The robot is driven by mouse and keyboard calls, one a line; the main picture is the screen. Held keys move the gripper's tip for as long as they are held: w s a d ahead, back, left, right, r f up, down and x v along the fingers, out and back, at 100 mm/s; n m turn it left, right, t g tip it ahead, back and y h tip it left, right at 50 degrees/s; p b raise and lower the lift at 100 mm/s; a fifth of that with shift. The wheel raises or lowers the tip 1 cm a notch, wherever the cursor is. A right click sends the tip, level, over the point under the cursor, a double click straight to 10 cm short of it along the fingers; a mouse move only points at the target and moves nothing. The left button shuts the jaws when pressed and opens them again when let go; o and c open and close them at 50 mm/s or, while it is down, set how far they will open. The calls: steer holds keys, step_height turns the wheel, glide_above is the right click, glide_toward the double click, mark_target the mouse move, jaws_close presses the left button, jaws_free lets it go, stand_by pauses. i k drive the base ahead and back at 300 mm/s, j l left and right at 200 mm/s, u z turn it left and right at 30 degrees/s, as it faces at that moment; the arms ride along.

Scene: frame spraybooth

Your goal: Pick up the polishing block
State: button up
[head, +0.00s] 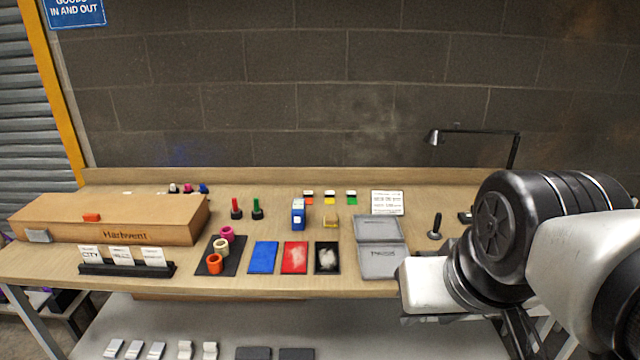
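A small tan block (331,221) sits on the workbench (200,277), right of a blue-and-white box (298,214). It looks like the polishing block, but it is too small to be sure. It stands behind the black mat with a pale smear (327,258). My arm comes in from the right, and what looks like the white body of my gripper (426,285) is over the front right edge of the bench. It is well to the right of the tan block and apart from it. Its fingers cannot be made out.
A blue mat (263,257) and red mat (295,257) lie left of the black mat. A grey open case (381,260) lies between tan block and gripper. A black lamp (470,131) stands behind my arm. A long cardboard box (110,219) fills the left.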

mark_target(331, 217)
steer(key=i+j, duration=0.15)
steer(key=i, duration=0.3)
steer(key=i+j, duration=0.2)
steer(key=i, duration=0.25)
steer(key=i+j, duration=0.15)
steer(key=i, duration=0.3)
